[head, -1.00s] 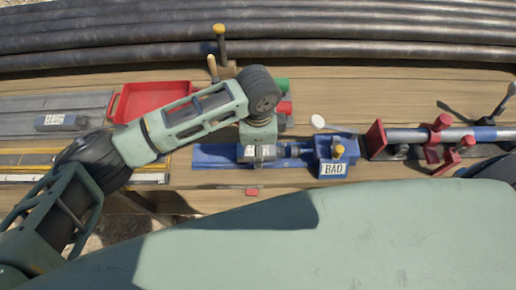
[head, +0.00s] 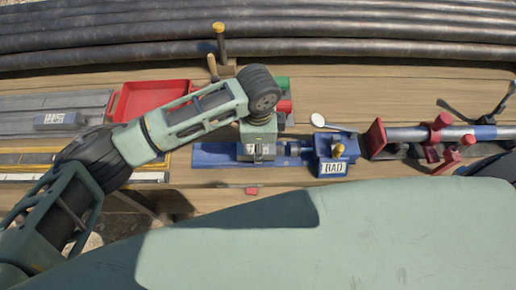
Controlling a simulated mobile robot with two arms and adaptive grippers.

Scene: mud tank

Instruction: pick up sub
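My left arm reaches in from the left, and its gripper (head: 258,150) points down over the long blue fixture (head: 215,154). A small grey piece with a white label, which may be the sub (head: 257,152), shows right at the gripper's lower end. The fingers are hidden or too small to make out, so I cannot tell whether they are closed on it. Another grey labelled piece (head: 62,120) lies on a grey mat at the left. The blue block marked BAD (head: 332,168) stands at the fixture's right end. My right gripper is not in view.
A red tray (head: 150,98) lies behind my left arm. A red-and-blue clamp rig with a metal bar (head: 408,134) stands at the right. Dark pipes (head: 380,48) run along the back. Bare planks (head: 345,95) lie between pipes and fixture.

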